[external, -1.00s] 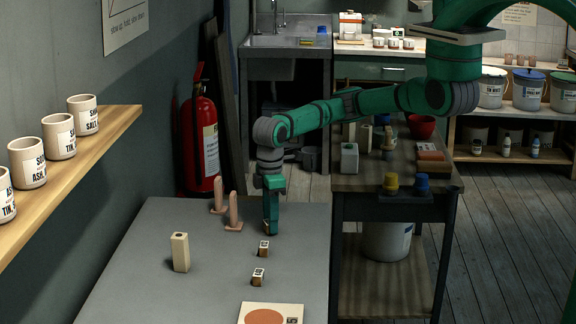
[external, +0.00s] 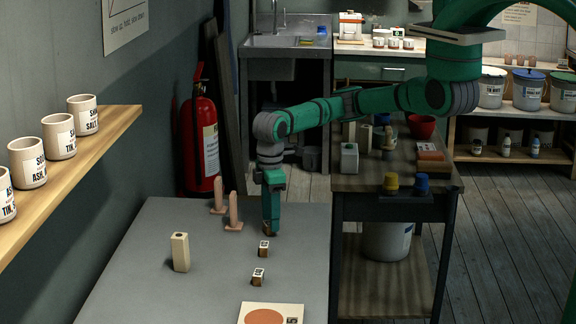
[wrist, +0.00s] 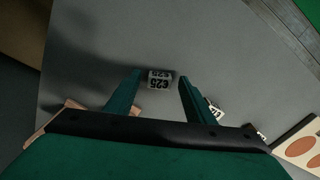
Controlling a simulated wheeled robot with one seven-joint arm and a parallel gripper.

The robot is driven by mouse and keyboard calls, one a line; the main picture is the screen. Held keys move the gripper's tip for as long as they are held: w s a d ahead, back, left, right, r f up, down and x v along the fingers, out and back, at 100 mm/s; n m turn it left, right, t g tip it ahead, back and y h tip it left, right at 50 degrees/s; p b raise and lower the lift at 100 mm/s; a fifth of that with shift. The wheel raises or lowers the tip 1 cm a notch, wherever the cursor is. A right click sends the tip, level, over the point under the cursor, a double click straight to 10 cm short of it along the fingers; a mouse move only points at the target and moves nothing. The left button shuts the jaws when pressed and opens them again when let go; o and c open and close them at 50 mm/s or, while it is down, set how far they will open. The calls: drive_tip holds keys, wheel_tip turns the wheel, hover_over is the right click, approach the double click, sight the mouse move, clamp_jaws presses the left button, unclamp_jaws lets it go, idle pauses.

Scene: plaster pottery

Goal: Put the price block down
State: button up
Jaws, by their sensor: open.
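The price block, marked £25 (wrist: 160,80), lies on the grey table between my fingertips in the wrist view, with a gap visible to the right finger. My gripper (wrist: 158,88) is open around it, with the fingers pointing down. In the external view my gripper (external: 270,228) is low over the table (external: 130,270), and the block is mostly hidden at its fingertips. Two more price blocks stand in a row nearer the camera, one close by (external: 263,248) and one farther forward (external: 258,277).
A cream post-like block (external: 180,252) stands to the left. Two pinkish upright pieces (external: 233,212) stand just left of my gripper. A board with a terracotta disc (external: 270,313) lies at the front edge. A wooden side table (external: 385,180) stands to the right.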

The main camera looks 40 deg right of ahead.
wheel_tip(320, 180, up, 11)
drive_tip(key=shift+f, duration=0.2)
